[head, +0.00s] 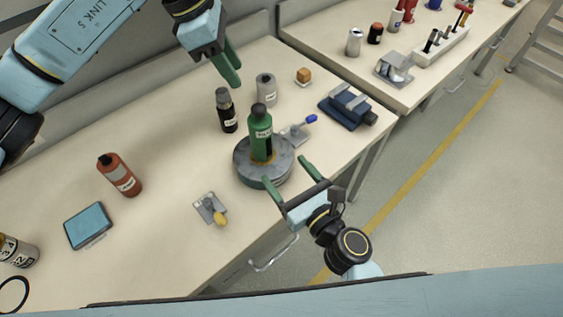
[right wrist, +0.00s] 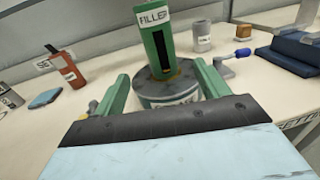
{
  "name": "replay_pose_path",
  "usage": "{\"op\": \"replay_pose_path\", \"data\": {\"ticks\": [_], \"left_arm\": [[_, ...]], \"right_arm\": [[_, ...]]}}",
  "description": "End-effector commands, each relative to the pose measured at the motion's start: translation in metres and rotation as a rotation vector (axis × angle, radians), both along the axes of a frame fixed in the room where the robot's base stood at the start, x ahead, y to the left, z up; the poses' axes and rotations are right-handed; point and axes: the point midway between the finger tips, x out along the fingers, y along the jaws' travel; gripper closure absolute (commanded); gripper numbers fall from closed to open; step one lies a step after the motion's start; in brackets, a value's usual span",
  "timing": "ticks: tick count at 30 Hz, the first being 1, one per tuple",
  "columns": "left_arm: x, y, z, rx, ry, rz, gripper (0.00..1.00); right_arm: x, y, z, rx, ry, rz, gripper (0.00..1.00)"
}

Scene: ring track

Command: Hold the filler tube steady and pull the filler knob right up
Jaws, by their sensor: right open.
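The green filler tube (head: 261,142) stands upright on a round grey base (head: 247,170) on the bench.
A dark bottle (head: 226,111) and grey canister (head: 266,88) stand behind the tube. A blue-handled clamp (head: 297,131) and blue vise (head: 347,108) are to the right. A yellow-knobbed clamp (head: 212,210), red bottle (head: 119,175) and blue box (head: 88,226) are left.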

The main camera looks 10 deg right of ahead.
Motion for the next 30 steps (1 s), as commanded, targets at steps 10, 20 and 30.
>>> {"op": "replay_pose_path", "data": {"ticks": [10, 20, 30], "left_arm": [[0.000, 0.000, 0.000, 0.000, 0.000, 0.000, 0.64], [0.000, 0.000, 0.000, 0.000, 0.000, 0.000, 0.64], [0.000, 0.000, 0.000, 0.000, 0.000, 0.000, 0.64]], "right_arm": [[0.049, 0.026, 0.002, 0.002, -0.004, 0.001, 0.26], [0.100, 0.052, 0.001, 0.003, 0.000, -0.001, 0.26], [0.117, 0.061, 0.000, 0.000, 0.001, 0.001, 0.26]]}}
